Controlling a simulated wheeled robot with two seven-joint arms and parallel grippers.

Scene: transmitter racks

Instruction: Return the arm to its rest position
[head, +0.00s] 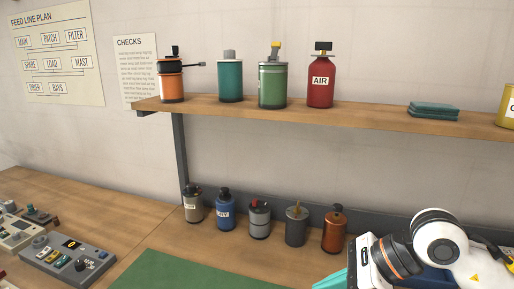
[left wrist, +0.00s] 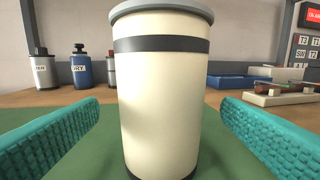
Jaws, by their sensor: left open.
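My left gripper (left wrist: 160,106) is open in the left wrist view, with one teal ribbed finger at each side. A cream canister (left wrist: 160,95) with a dark band and grey rim stands upright straight ahead, filling the middle of the view between the fingers. A gap shows on both sides of it; the fingers do not appear to touch it. In the head view, a white and black arm of mine (head: 438,240) is at the lower right, with a teal finger edge at the bottom. The cream canister is not visible there, and my right gripper does not show.
A wooden shelf (head: 390,121) holds several canisters, a red AIR bottle (head: 321,88) and folded teal cloths (head: 433,109). Several small canisters, including a blue one (head: 225,212), stand along the bench back. A control box (head: 66,261) is left of the green mat (head: 195,272).

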